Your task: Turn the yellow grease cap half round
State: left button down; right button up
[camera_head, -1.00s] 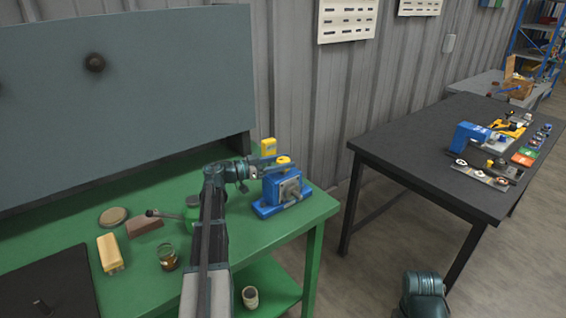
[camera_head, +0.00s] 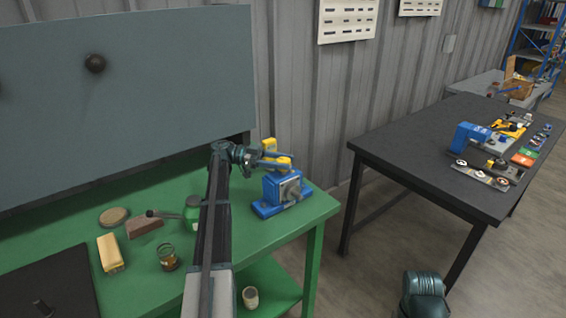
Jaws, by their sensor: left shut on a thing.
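The yellow grease cap (camera_head: 286,161) is on top of a blue rotor stand (camera_head: 268,209) near the right end of the green bench. My left gripper (camera_head: 277,161) reaches in from the left at cap height and is shut on the cap. Its fingers partly cover the cap, so how far the cap is turned cannot be told. A second yellow piece (camera_head: 268,145) shows just behind the fingers. Of my right arm only a dark rounded link shows at the bottom right; its gripper is out of view.
On the green bench (camera_head: 130,191) left of my arm are a yellow block (camera_head: 110,253), an amber jar (camera_head: 168,259), a brown block (camera_head: 144,227) and a green container (camera_head: 192,213). A dark table (camera_head: 410,150) with parts stands at the right, across a floor gap.

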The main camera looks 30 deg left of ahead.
pick_arm(q)
jog(key=shift+d, duration=0.1)
dwell(0.4)
jog(key=shift+c, duration=1.1)
grip_release()
